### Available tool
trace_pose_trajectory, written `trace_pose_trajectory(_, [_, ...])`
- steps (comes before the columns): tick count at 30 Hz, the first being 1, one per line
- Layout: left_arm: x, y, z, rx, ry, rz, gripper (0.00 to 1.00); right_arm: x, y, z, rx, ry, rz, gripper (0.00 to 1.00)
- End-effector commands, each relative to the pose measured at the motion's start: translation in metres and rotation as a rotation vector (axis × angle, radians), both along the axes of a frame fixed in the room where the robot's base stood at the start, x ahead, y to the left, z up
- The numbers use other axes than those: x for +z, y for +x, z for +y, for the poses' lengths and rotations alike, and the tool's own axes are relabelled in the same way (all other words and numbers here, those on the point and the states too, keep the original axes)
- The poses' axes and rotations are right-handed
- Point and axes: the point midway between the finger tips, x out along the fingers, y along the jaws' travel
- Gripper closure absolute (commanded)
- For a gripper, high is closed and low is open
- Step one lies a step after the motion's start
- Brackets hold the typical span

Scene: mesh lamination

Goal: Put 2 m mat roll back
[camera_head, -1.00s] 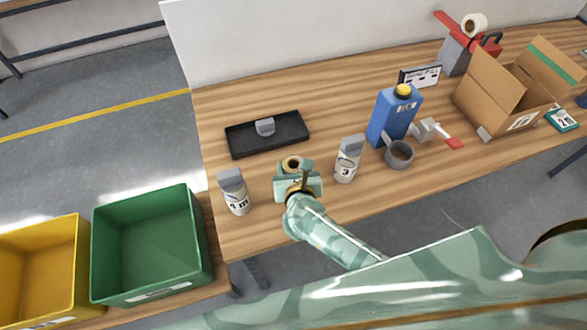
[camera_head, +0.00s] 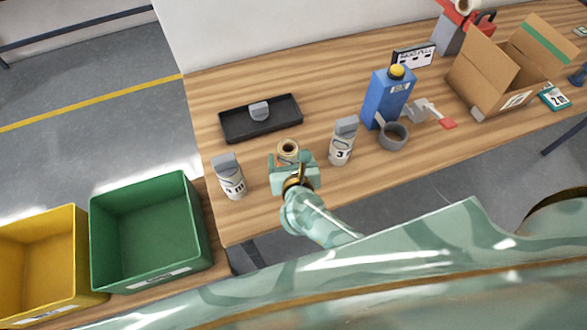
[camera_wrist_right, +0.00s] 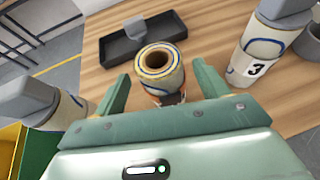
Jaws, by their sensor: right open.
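A pale mat roll (camera_head: 288,151) with a tan core stands on the wooden table, and its number is hidden. It also shows in the right wrist view (camera_wrist_right: 160,66), upright with a blue ring around its top. My right gripper (camera_head: 291,166) is open right behind it on the near side. In the right wrist view my right gripper (camera_wrist_right: 160,88) has one finger on each side of the roll's lower part, with gaps visible. My left gripper is not in view.
A capped roll (camera_head: 230,178) stands to the left and a capped roll marked 3 (camera_head: 342,143) to the right. A black tray (camera_head: 238,129) lies behind. A blue canister (camera_head: 385,99), grey ring (camera_head: 393,138) and cardboard box (camera_head: 487,78) stand right. Green (camera_head: 150,275) and yellow bins sit lower left.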

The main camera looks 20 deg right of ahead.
Motion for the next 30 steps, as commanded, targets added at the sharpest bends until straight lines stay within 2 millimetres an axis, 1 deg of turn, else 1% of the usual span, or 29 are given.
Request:
trace_pose_trajectory(1, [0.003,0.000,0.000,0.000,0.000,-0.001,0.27,0.006,-0.013,0.002,0.001,0.002,0.002,0.27])
trace_pose_trajectory(6, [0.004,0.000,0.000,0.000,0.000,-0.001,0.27,0.021,-0.048,0.008,0.001,0.002,0.002,0.27])
trace_pose_trajectory(9, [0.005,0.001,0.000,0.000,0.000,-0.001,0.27,0.029,-0.063,0.010,0.000,0.000,0.002,0.27])
trace_pose_trajectory(12, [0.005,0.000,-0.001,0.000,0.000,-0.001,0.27,0.034,-0.073,0.012,0.001,0.000,0.000,0.27])
trace_pose_trajectory(17, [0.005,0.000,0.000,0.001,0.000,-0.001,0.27,0.036,-0.078,0.013,0.000,0.000,0.000,0.27])
trace_pose_trajectory(30, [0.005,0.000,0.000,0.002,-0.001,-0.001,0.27,0.036,-0.078,0.013,0.000,-0.001,0.000,0.27])
